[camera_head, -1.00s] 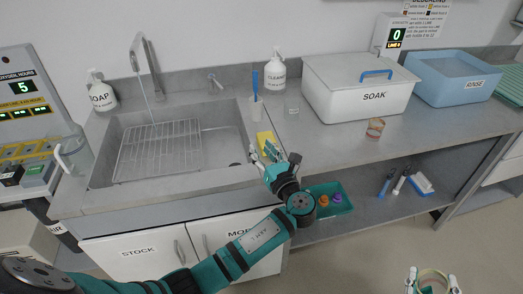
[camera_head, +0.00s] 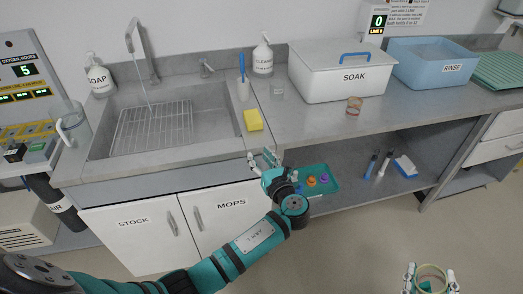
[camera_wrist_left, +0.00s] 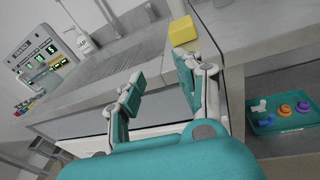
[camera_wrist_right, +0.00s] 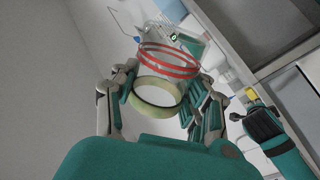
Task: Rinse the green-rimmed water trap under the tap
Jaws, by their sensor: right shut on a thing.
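The green-rimmed water trap (camera_head: 432,273) is a clear cup with a pale green rim, at the lower right of the head view. My right gripper (camera_head: 431,284) is shut around it, away from the counter. In the right wrist view the trap (camera_wrist_right: 157,103) sits between the fingers (camera_wrist_right: 160,110); red rings show at its far end, and I cannot tell whether they belong to it. The tap (camera_head: 141,50) stands behind the sink (camera_head: 215,125), with a thin stream running down. My left gripper (camera_head: 265,160) is open and empty before the counter's front edge; its fingers (camera_wrist_left: 155,85) are apart.
A wire rack (camera_head: 155,128) lies in the sink. A yellow sponge (camera_head: 253,120) lies right of the sink. A red-banded cup (camera_head: 354,107) stands before the SOAK box (camera_head: 345,85); the blue RINSE tub (camera_head: 432,65) is beside it. A teal tray (camera_head: 325,180) sits on the lower shelf.

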